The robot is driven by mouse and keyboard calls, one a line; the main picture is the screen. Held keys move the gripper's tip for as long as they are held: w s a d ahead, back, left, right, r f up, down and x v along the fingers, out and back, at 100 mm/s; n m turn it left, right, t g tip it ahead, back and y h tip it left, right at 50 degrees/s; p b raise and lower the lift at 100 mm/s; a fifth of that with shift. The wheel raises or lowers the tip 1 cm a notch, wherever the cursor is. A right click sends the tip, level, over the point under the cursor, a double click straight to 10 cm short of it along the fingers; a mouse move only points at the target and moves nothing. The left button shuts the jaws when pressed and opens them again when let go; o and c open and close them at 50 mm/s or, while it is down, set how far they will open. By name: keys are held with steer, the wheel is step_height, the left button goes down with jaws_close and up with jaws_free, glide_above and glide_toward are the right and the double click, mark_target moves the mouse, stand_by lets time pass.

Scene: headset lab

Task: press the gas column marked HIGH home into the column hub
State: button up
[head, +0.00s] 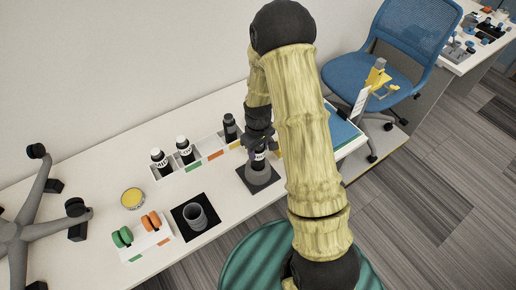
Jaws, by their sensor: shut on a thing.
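My gripper (259,144) is shut on a dark upright column (259,160) with a pale label, only partly readable behind the fingers. The column's lower end is at a grey round fitting (257,177) on a black square mat. I cannot tell how deep it sits. Another grey cup-like hub (203,216), open and empty, stands on a second black mat to the left. No label clearly reading HIGH shows.
A white rack (207,156) behind holds two labelled black columns (160,162) (185,150) and a darker one (230,127). Left are a yellow-topped tin (132,198), green (122,237) and orange (151,221) knobs, and a grey castored star base (37,200). A blue chair (372,75) stands beyond.

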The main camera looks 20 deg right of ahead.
mark_target(258, 157)
steer(key=shift+f+b, duration=1.7)
steer(key=shift+f, duration=0.75)
steer(key=o, duration=1.4)
steer(key=shift+r, duration=0.1)
step_height(258, 157, up, 17)
steer(key=shift+r+b, duration=0.15)
steer(key=shift+b, duration=0.65)
steer(key=s+m+t, duration=0.1)
steer(key=s+m, duration=0.1)
steer(key=s, duration=0.2)
steer(key=s+m, duration=0.2)
steer(key=s, duration=0.3)
steer(key=s+m+t, duration=0.1)
steer(key=s, duration=0.4)
steer(key=shift+a+r+m+t, duration=0.15)
steer(key=shift+r+m+t, duration=0.15)
steer(key=shift+m, duration=0.1)
